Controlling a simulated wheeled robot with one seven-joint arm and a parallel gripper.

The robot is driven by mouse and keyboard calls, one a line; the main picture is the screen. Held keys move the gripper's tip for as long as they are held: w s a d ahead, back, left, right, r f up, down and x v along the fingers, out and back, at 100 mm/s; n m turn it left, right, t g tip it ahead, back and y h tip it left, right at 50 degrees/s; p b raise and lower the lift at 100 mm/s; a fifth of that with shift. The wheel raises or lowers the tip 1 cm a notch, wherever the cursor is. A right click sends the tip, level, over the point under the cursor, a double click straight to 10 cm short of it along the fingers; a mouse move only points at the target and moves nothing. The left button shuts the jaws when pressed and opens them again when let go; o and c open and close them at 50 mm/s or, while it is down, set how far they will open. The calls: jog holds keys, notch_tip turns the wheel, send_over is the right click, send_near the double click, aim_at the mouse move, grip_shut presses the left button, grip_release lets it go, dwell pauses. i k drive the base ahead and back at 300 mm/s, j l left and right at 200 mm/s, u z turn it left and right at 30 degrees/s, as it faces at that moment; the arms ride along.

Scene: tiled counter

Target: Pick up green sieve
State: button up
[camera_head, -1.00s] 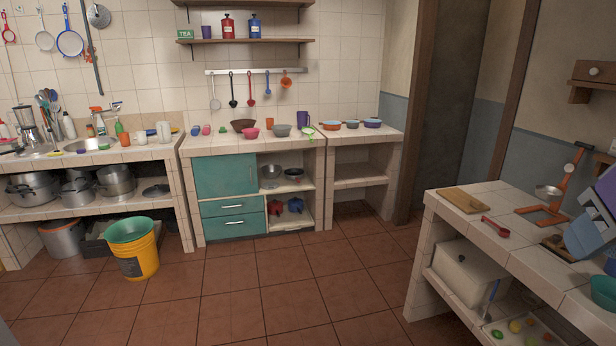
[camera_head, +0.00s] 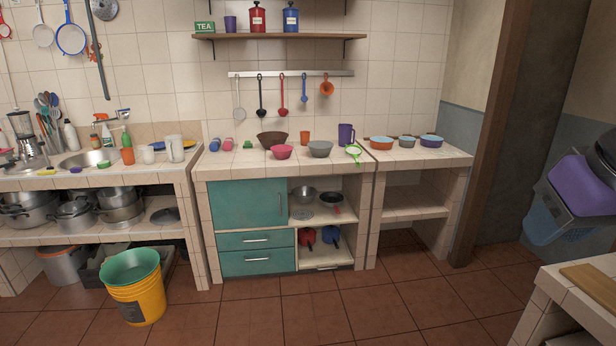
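The green sieve (camera_head: 353,151) lies on the tiled counter (camera_head: 290,170) at the back, near its right end. Its round pale-green rim faces up and its handle points toward the front edge. It is small in view, so fine detail does not show. A dark, purple and blue shape cuts in at the right edge. I cannot make out any gripper fingers there, and nothing touches the sieve.
Near the sieve stand a grey bowl (camera_head: 320,148), a purple jug (camera_head: 346,133) and an orange pot (camera_head: 381,142). A yellow bucket (camera_head: 140,301) stands on the floor at left. A tiled table (camera_head: 553,291) is at lower right. The middle floor is clear.

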aim_at(354, 151)
jog(key=i, duration=1.8)
jog(key=i+j+z, duration=0.1)
jog(key=i+z, duration=0.15)
jog(key=i, duration=0.3)
jog(key=i+j+z, duration=0.25)
jog(key=i, duration=0.3)
jog(key=i+j+z, duration=0.2)
jog(key=i, duration=0.3)
jog(key=i+j+z, duration=0.25)
jog(key=i, duration=0.25)
jog(key=j, duration=0.1)
